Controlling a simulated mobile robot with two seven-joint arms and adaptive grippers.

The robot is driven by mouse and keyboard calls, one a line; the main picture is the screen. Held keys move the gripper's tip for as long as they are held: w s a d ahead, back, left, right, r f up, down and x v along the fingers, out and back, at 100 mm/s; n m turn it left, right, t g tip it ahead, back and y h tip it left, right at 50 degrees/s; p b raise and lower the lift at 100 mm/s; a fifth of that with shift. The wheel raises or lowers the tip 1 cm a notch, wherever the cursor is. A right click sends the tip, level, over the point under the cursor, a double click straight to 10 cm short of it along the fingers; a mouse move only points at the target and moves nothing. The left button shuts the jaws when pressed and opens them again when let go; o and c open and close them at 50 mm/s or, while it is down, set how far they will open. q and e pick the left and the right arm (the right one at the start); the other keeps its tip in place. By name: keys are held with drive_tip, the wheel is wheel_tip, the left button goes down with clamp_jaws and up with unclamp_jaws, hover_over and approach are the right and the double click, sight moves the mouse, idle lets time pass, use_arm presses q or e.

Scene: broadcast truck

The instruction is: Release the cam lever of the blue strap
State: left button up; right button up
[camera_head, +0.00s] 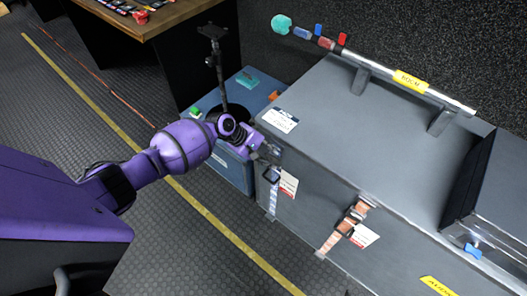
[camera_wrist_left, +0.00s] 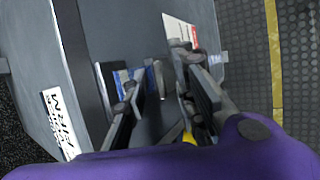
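A strap with a dark buckle (camera_head: 272,174) hangs down the front of the large grey case (camera_head: 345,125), near its left end. A white and red tag (camera_head: 288,184) hangs beside the buckle. My left gripper (camera_head: 268,156) is at the case's top front edge, just above this buckle. In the left wrist view its two fingers are apart, and a blue band (camera_wrist_left: 150,77) shows between them. The tag (camera_wrist_left: 181,32) is beyond the fingertips. The fingers partly hide the lever, and I cannot tell whether they touch it. My right gripper is out of view.
A copper-coloured strap (camera_head: 346,222) with another tag crosses the case front to the right. A bright blue piece (camera_head: 472,250) is farther right. A pole (camera_head: 400,80) lies across brackets on the case. A blue-grey box (camera_head: 230,165) stands left; open floor lies in front.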

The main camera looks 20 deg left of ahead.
use_arm(q)
drive_tip(key=v, duration=1.1)
drive_tip(key=shift+a+r, duration=0.25)
drive_tip(key=shift+r, duration=0.05)
drive_tip(key=shift+s, duration=0.1)
